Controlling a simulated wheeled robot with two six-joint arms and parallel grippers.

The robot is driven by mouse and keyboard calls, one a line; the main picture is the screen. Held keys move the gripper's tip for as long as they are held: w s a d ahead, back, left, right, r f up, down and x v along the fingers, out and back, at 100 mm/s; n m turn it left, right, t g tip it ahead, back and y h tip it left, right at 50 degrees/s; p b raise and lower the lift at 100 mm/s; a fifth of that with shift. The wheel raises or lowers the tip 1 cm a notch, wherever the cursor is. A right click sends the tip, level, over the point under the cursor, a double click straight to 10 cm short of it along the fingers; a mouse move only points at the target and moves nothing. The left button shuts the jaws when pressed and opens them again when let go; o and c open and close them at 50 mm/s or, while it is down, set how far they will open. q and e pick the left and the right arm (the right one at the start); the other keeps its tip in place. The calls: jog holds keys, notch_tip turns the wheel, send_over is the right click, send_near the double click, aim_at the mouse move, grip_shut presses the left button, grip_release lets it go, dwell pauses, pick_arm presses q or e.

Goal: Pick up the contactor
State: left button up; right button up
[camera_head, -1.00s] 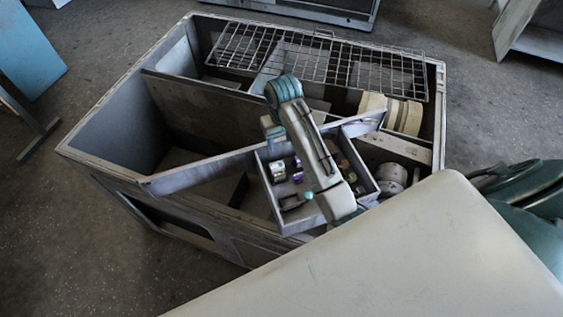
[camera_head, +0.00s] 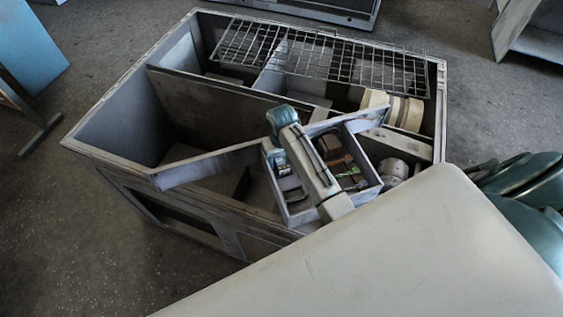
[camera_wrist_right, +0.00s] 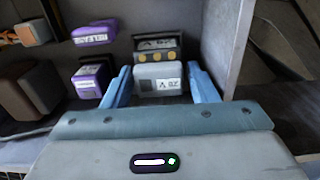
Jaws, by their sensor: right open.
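A light grey block with a dark terminal part, round brass dots and a white label, which looks like the contactor (camera_wrist_right: 158,78), stands in the tray (camera_head: 294,219) in the right wrist view. My right gripper (camera_wrist_right: 162,87) is open, with one blue finger on each side of the block. I cannot tell whether the fingers touch it. In the head view my right gripper (camera_head: 271,158) is low over the tray's left side, and the arm hides much of the tray. My left gripper is not in view.
Purple labelled blocks (camera_wrist_right: 88,82) and a brown block (camera_wrist_right: 30,90) stand left of the fingers. A tray wall (camera_wrist_right: 228,45) rises close to the right finger. The tray sits on the large open housing (camera_head: 120,165), with a wire grille (camera_head: 330,55) at its back.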

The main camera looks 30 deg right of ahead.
jog(key=c, duration=0.6)
jog(key=shift+c, duration=0.4)
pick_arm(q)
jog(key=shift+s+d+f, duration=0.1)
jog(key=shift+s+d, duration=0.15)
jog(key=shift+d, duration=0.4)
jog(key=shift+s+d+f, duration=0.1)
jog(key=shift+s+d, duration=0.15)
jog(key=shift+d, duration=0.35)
pick_arm(e)
jog(key=shift+d, duration=0.1)
